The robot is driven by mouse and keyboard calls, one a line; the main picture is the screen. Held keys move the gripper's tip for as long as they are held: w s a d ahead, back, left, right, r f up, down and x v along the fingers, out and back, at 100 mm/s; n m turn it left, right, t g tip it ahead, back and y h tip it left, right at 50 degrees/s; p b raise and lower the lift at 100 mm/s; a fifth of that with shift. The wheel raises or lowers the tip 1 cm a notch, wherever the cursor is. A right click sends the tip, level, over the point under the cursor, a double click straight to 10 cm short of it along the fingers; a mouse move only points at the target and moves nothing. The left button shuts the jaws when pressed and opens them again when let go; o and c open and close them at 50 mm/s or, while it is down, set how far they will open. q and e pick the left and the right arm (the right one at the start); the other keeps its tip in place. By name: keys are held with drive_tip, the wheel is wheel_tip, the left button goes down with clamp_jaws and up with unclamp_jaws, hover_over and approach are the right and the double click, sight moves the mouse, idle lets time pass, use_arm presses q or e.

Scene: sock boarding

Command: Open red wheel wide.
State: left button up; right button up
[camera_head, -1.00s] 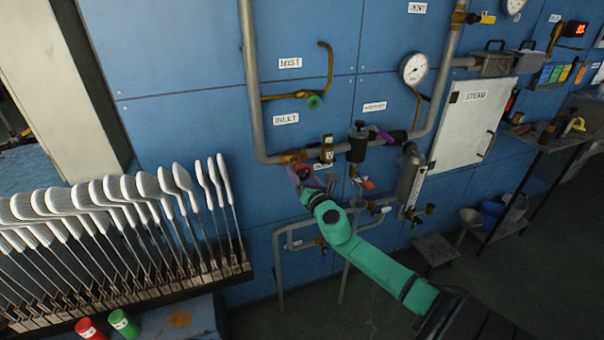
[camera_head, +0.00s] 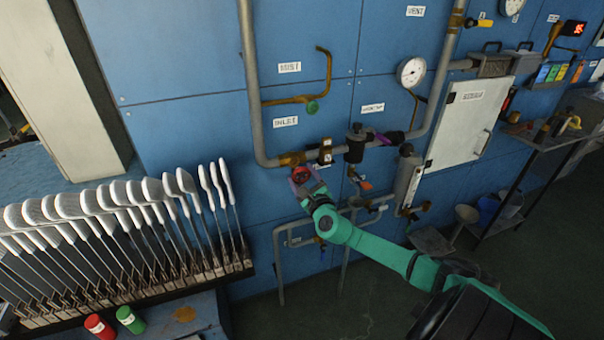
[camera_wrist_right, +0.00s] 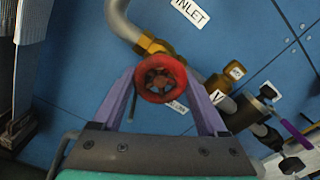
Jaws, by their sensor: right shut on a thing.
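The red wheel (camera_head: 301,174) sits on the brass valve at the lower end of the grey pipe, below the INLET label. In the right wrist view the red wheel (camera_wrist_right: 160,78) faces the camera, with its spokes and hub showing. My right gripper (camera_head: 303,183) reaches it from below. In the right wrist view its purple fingers (camera_wrist_right: 161,92) stand on either side of the wheel, shut on its rim. The exact finger contact is hard to see. My left gripper is not in view.
Other valves and a dark cylinder (camera_head: 355,145) crowd the pipe just right of the wheel. A pressure gauge (camera_head: 411,72) and a white steam cabinet (camera_head: 462,125) are further right. A rack of white sock boards (camera_head: 120,230) stands at left. The floor in front is clear.

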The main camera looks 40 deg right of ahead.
drive_tip(key=n+p, duration=0.2)
drive_tip(key=n, duration=0.3)
drive_tip(key=shift+r+p, duration=0.1)
drive_tip(key=shift+p, duration=0.25)
drive_tip(key=shift+n+p, duration=0.75)
drive_tip(key=shift+n, duration=1.35)
drive_tip(key=o, duration=1.3)
drive_tip(key=p+v, duration=0.1)
drive_tip(key=v, duration=1.3)
drive_tip(key=shift+s+a, duration=0.1)
drive_tip(key=shift+s, duration=0.2)
